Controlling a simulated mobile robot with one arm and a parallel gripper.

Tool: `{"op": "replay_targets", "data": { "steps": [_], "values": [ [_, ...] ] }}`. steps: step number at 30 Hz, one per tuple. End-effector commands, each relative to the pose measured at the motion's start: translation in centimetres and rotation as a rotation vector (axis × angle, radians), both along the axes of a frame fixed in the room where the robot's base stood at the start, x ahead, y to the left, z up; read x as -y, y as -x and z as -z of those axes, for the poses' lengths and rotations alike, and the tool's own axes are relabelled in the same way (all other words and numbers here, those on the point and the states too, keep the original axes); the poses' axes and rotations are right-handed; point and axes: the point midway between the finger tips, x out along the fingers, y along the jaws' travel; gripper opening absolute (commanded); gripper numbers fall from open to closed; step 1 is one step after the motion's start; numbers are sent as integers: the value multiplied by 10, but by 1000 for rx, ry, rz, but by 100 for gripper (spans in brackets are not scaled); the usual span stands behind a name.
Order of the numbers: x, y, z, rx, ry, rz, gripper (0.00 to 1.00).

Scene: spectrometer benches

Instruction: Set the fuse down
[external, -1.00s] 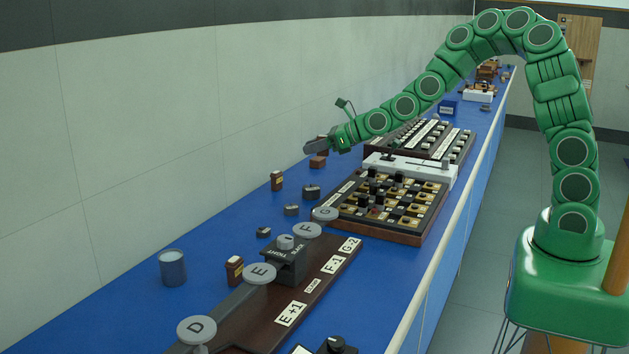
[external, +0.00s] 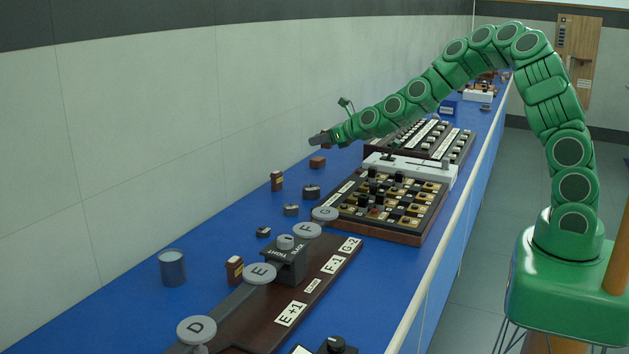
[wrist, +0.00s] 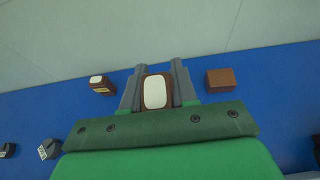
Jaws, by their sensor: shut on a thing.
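My gripper (external: 322,138) is above the blue bench, near the wall at the far left side. In the wrist view, my gripper (wrist: 157,85) is shut on the fuse (wrist: 155,91), a brown piece with a pale, rounded top face. The fuse sits between the two grey fingers, clear of other pieces. In the external view, the fuse is hard to make out at the fingertips.
A plain brown block (external: 318,161) lies on the bench (external: 225,215) just below my gripper. A labelled brown piece (external: 277,180) stands nearer the camera. A dark board with several pieces (external: 400,205) is to the right. Bare blue bench lies between.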

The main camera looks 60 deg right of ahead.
Motion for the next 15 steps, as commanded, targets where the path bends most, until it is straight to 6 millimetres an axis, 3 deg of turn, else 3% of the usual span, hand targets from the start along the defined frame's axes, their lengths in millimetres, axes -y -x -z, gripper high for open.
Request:
{"op": "replay_targets", "data": {
  "steps": [15],
  "values": [
    [6,-44,24,1,0,-3,0]
  ]
}}
